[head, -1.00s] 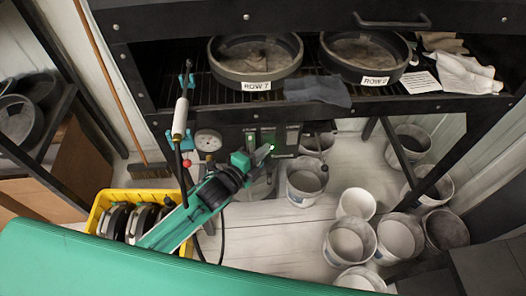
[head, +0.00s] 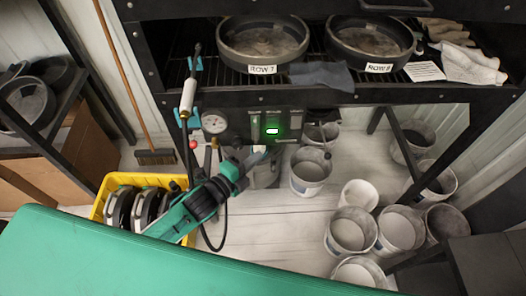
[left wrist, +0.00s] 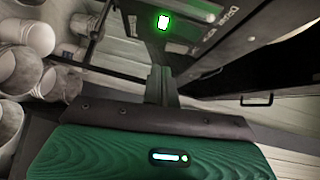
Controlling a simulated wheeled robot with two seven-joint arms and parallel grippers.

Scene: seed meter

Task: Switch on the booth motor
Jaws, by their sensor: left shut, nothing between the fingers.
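The control panel (head: 285,124) hangs under the front rail of the black rack. A switch (head: 272,130) on it glows bright green; the lit switch also shows in the left wrist view (left wrist: 164,22). My left gripper (head: 262,155) is shut and empty, just below the panel and apart from the lit switch in the picture. In the left wrist view its closed fingers (left wrist: 160,85) point toward the panel with a gap. My right gripper is in neither view.
A round gauge (head: 214,122) and a hanging wand with a white grip (head: 187,97) are left of the panel. Pans (head: 264,42) sit on the rack above. A yellow crate (head: 101,207) stands lower left; several buckets (head: 310,170) stand right.

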